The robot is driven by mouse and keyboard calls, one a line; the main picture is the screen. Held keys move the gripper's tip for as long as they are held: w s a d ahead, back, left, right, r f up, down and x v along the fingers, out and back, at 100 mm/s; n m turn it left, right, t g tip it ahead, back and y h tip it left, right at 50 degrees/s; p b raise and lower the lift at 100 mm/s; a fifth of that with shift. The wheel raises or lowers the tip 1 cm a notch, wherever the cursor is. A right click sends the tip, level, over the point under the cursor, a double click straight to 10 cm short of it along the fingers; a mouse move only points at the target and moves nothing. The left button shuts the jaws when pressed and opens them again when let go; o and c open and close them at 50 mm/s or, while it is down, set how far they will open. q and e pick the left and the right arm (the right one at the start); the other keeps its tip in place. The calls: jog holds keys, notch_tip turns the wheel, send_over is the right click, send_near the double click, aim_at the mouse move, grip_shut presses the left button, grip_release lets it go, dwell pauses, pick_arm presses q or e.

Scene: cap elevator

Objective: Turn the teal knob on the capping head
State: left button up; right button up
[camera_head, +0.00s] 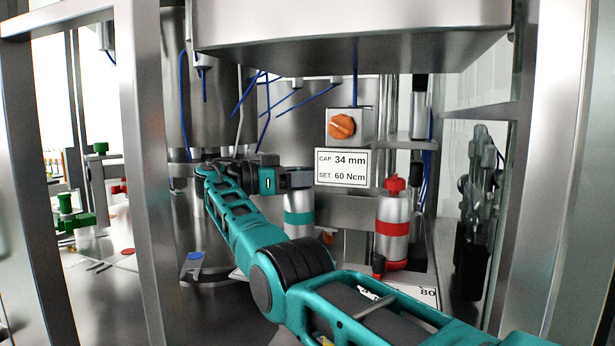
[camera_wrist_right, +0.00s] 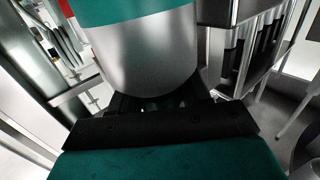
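My left gripper is not in view.
A red-banded cylinder (camera_head: 393,228) with a red knob (camera_head: 394,184) stands to the right. A label (camera_head: 341,167) reads cap 34 mm, set 60 Ncm, below an orange rotary switch (camera_head: 341,126). A metal housing (camera_head: 350,25) hangs above; frame posts (camera_head: 147,170) stand left.

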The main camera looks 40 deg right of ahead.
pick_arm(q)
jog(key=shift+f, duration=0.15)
pick_arm(e)
jog(key=shift+f+n+t+h, duration=0.1)
jog(key=shift+n+t+h, duration=0.3)
jog(key=shift+n+t, duration=0.3)
